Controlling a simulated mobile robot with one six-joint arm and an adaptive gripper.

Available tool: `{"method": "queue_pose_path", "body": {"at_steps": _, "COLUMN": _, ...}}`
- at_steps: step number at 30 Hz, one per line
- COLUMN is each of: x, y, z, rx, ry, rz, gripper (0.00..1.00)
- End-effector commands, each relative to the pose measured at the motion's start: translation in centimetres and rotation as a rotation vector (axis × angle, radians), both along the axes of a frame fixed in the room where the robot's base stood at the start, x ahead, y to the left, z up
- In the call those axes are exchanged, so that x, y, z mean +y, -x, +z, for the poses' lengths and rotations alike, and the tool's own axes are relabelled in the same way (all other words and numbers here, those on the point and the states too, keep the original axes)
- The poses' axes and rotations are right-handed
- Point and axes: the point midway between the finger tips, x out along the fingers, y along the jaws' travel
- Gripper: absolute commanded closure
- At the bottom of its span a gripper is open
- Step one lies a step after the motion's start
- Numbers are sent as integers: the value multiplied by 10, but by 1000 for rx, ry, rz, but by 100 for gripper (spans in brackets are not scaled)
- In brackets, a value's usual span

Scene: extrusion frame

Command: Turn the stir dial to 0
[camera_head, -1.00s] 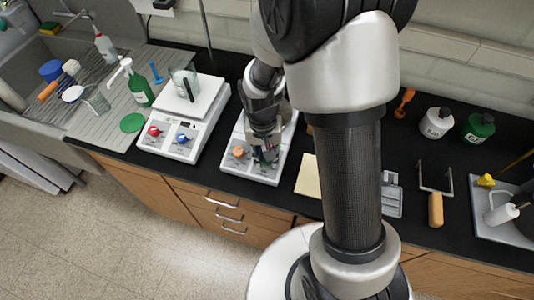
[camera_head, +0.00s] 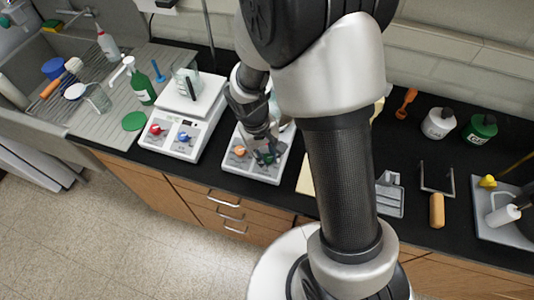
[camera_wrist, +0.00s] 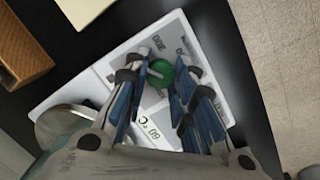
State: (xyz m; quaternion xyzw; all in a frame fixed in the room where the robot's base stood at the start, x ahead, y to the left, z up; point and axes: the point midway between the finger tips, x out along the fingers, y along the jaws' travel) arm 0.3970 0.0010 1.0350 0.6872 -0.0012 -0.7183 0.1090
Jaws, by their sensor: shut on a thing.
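A round green dial (camera_wrist: 174,73) with a pale slot across its face sits on the white front panel (camera_wrist: 98,77) of the right-hand hotplate. In the wrist view my gripper (camera_wrist: 160,68) has its blue-sided fingers on both sides of this dial and is shut on it. In the head view my gripper (camera_head: 266,156) is at the front right of the hotplate (camera_head: 226,161), and its fingers mostly hide the green dial. An orange dial (camera_head: 239,151) shows to the left on the same panel. A display reading 60 °C (camera_wrist: 151,134) is partly covered.
A second hotplate (camera_head: 201,112) with red (camera_head: 155,129) and blue (camera_head: 183,137) dials stands to the left, holding a beaker (camera_head: 187,82). My arm hides part of the counter on the right.

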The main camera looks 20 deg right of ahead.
Motion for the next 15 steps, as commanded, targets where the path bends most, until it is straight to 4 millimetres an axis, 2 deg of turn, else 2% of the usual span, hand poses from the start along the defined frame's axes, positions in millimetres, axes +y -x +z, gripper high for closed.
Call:
{"method": "queue_pose_path", "body": {"at_steps": 11, "x": 0, "y": -1, "z": 0, "rx": -1, "ry": 1, "rz": 5, "gripper": 100}}
{"method": "queue_pose_path", "body": {"at_steps": 12, "x": 0, "y": -1, "z": 0, "rx": -1, "ry": 1, "rz": 5, "gripper": 74}}
{"method": "queue_pose_path", "body": {"at_steps": 15, "x": 0, "y": -1, "z": 0, "rx": -1, "ry": 1, "rz": 4, "gripper": 67}}
